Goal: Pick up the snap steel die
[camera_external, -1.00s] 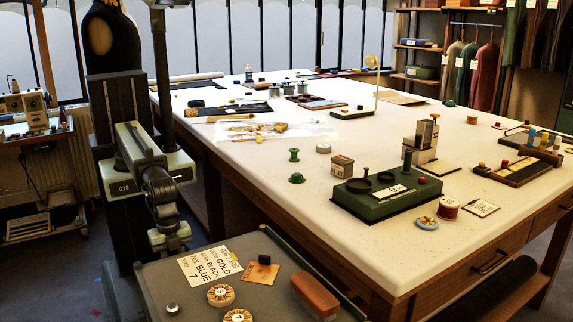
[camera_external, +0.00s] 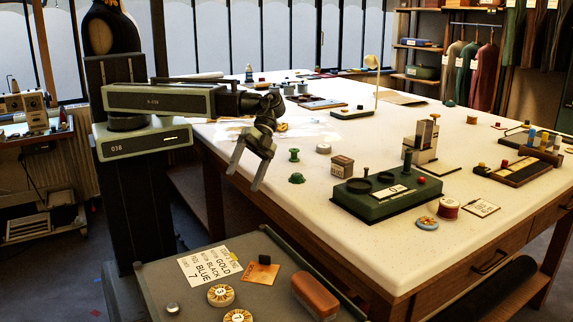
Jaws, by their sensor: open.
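My gripper (camera_external: 244,180) is open and empty, its two fingers pointing down beside the near left edge of the large white table (camera_external: 330,215). A small round steel-coloured piece (camera_external: 172,308) sits at the front left of the dark cart top; it looks metallic, but I cannot tell for sure that it is the snap steel die. On the white table, right of my gripper, stand a green spool-shaped piece (camera_external: 294,155), a low green piece (camera_external: 297,178) and a grey round piece (camera_external: 323,149). My gripper touches none of these.
The dark cart top (camera_external: 190,262) also bears a lettered card (camera_external: 209,266), an orange-brown square (camera_external: 262,273), round numbered discs (camera_external: 220,295) and a brown case (camera_external: 316,293). A green press base (camera_external: 388,198) and a labelled box (camera_external: 341,167) stand on the table.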

